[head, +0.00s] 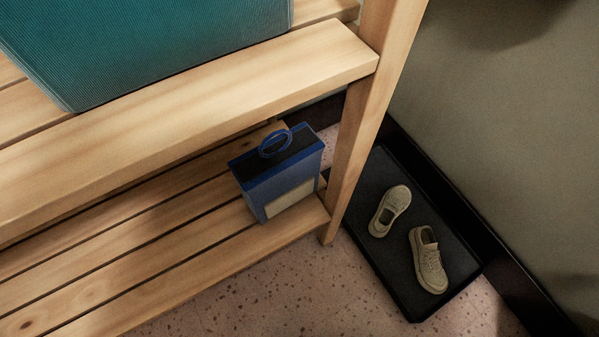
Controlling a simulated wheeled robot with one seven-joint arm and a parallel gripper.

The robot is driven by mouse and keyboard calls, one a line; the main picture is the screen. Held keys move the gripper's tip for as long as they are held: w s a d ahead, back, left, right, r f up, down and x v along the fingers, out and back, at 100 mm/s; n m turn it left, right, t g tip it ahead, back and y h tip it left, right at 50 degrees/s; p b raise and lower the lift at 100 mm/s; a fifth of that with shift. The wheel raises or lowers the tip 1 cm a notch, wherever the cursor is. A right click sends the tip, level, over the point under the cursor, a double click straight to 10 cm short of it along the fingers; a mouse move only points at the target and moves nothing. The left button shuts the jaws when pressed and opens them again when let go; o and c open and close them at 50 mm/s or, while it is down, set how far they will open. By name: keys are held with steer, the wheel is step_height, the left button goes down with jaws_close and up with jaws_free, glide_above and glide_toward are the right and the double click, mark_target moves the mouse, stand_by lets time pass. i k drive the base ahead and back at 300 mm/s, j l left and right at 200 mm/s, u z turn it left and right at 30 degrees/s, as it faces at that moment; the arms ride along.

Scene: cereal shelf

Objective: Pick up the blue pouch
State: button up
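A blue box-shaped pouch (278,172) stands upright on the lower slatted shelf, near its right end by the shelf post. It has a dark top with a round blue loop handle, and a pale panel on its front. My gripper is not in the head view.
The wooden shelf has a lower level (170,245) that is bare left of the pouch, and a post (365,115) close at its right. A teal ribbed bin (150,40) sits on the upper board (200,100). A black tray (400,270) with two beige shoes (428,260) lies on the floor at right, beside the wall.

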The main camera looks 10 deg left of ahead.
mark_target(275, 175)
steer(key=j+u, duration=0.1)
steer(key=u, duration=0.35)
steer(key=i+u, duration=0.15)
steer(key=u, duration=0.3)
steer(key=i+j+u, duration=0.1)
steer(key=u, duration=0.3)
steer(key=i+u, duration=0.1)
steer(key=u, duration=0.35)
